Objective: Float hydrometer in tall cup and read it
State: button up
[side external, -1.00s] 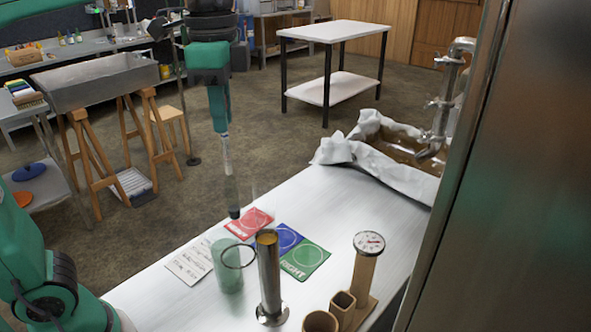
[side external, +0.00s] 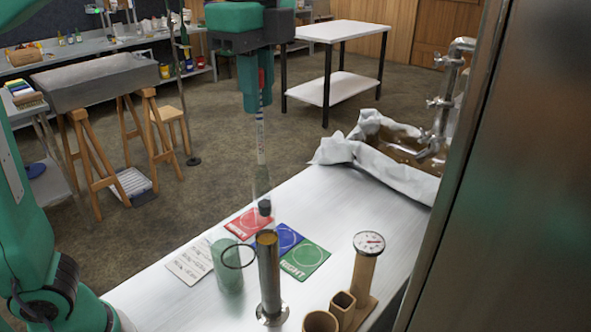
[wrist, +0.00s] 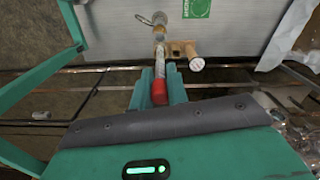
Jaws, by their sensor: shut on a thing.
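My gripper (side external: 258,108) is shut on the hydrometer (side external: 262,150), a slim clear glass tube with a red top and a dark weighted end. The hydrometer hangs about upright, its dark tip just above the mouth of the tall cup in the side view. The tall metal cup (side external: 268,285) stands upright on the metal table, with amber liquid at its top. In the wrist view, my gripper (wrist: 158,72) is around the hydrometer near its red top (wrist: 159,93), and the hydrometer's lower part points toward the top of the picture. Exact alignment over the cup is hard to tell.
Red (side external: 247,222), blue (side external: 288,236) and green (side external: 305,260) cards lie behind.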

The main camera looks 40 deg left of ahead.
aim_at(262, 163)
jog(key=shift+f, duration=9.25)
jog(key=o, duration=0.9)
jog(key=o, duration=0.8)
jog(key=shift+r, duration=0.2)
jog(key=shift+r, duration=3.6)
